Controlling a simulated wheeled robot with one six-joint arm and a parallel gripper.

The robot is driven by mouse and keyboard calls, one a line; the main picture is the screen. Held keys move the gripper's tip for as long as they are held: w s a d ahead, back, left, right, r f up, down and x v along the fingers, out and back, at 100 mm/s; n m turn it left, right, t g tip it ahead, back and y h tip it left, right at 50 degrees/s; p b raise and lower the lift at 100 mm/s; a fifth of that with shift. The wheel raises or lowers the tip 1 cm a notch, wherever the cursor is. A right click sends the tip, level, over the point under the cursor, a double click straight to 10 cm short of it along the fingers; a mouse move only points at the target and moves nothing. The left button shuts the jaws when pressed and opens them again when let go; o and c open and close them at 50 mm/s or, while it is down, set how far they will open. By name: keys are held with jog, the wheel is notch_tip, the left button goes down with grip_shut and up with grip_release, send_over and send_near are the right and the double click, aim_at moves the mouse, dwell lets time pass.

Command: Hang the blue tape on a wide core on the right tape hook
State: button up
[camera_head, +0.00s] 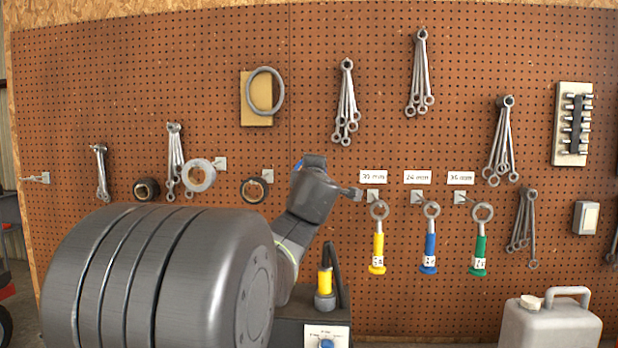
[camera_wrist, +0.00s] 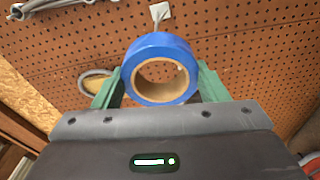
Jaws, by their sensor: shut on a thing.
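My gripper (camera_wrist: 160,85) is shut on the blue tape (camera_wrist: 162,40), a blue ring with a wide tan cardboard core, its green fingers on both sides. Only a sliver of blue tape (camera_head: 297,164) shows beside my wrist in the head view. A hook with a pale square plate (camera_wrist: 159,12) stands just above the tape in the wrist view. Its peg runs down to the tape's upper rim in the picture; I cannot tell the gap in depth. Pegboard shows through the core. In the head view my wrist covers the board there, so no hook shows behind it.
A pale grey roll (camera_head: 199,175) and a dark roll (camera_head: 252,190) hang left of my gripper. Another dark roll (camera_head: 146,189) is farther left. Ring wrenches with yellow (camera_head: 377,248), blue (camera_head: 429,248) and green handles (camera_head: 479,250) hang to the right. A bare hook (camera_head: 40,178) is far left.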

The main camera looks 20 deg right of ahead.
jog(key=f+x, duration=0.1)
jog(key=x, duration=0.6)
jog(key=shift+d+f+b, duration=0.25)
jog(key=shift+d+b, duration=0.1)
jog(key=shift+d, duration=0.05)
dwell(0.3)
dwell(0.6)
jog(key=o, duration=1.1)
jog(key=shift+c, duration=0.2)
jog(key=shift+s, duration=0.1)
jog(key=v, duration=1.3)
jog(key=shift+s+b, duration=0.3)
jog(key=shift+s, duration=0.05)
